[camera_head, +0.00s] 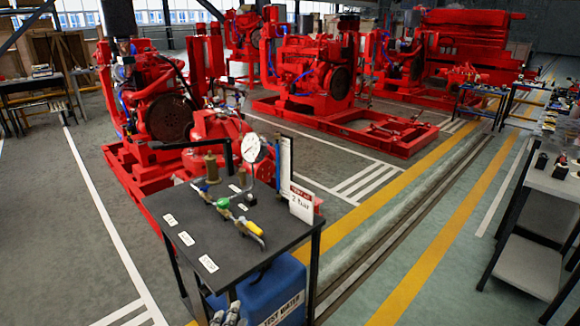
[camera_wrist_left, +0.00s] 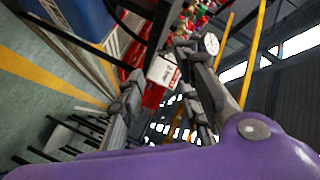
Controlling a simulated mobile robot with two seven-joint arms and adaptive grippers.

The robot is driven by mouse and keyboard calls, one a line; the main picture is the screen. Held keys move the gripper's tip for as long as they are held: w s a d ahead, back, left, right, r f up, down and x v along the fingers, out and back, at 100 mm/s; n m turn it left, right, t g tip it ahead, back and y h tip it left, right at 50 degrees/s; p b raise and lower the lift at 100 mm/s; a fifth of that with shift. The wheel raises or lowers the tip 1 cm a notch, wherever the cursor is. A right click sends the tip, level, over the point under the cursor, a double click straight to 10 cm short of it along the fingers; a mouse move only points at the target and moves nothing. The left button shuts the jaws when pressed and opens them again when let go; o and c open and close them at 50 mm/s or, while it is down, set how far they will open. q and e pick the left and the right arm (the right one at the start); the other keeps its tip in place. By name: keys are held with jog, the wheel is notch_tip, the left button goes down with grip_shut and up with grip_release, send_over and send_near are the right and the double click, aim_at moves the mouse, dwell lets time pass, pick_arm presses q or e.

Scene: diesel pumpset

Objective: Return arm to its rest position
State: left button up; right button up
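My left gripper (camera_head: 228,316) shows at the bottom edge of the head view, low in front of the black test table (camera_head: 165,225), with only its upper part in the picture. In the left wrist view the gripper (camera_wrist_left: 157,66) has its two grey fingers spread apart with nothing held between them. A white and red sign (camera_wrist_left: 162,72) shows in the gap, beyond the fingers. A purple part of my own fills the bottom of that view. My right gripper is in neither view.
On the table stand a pressure gauge (camera_head: 250,148), a brass valve line (camera_head: 240,222) and a "2 bar" sign (camera_head: 301,203). A blue water container (camera_head: 262,294) is under it. Red pumpsets (camera_head: 168,118) stand behind. A grey side table (camera_head: 553,182) is at right; the floor between is clear.

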pick_arm(q)
jog(key=s+a+f+n+g+p, duration=0.2)
jog(key=s+f+n, duration=0.1)
jog(key=s, duration=0.8)
jog(key=s+a+f+n+g+p, duration=0.2)
jog(key=s+f+n+g+p, duration=0.1)
jog(key=s, duration=0.9)
jog(key=s+a+f+n+g+p, duration=0.2)
jog(key=s+f+n, duration=0.1)
jog(key=s, duration=0.8)
jog(key=shift+s+a+f+n+g+p, duration=0.15)
jog(key=shift+a+f+n+g+p, duration=0.2)
jog(key=shift+n, duration=0.25)
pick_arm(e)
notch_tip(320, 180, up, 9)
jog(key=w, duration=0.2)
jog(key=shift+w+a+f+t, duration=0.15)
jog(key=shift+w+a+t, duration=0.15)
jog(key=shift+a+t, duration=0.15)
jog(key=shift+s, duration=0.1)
pick_arm(q)
jog(key=shift+r, duration=0.1)
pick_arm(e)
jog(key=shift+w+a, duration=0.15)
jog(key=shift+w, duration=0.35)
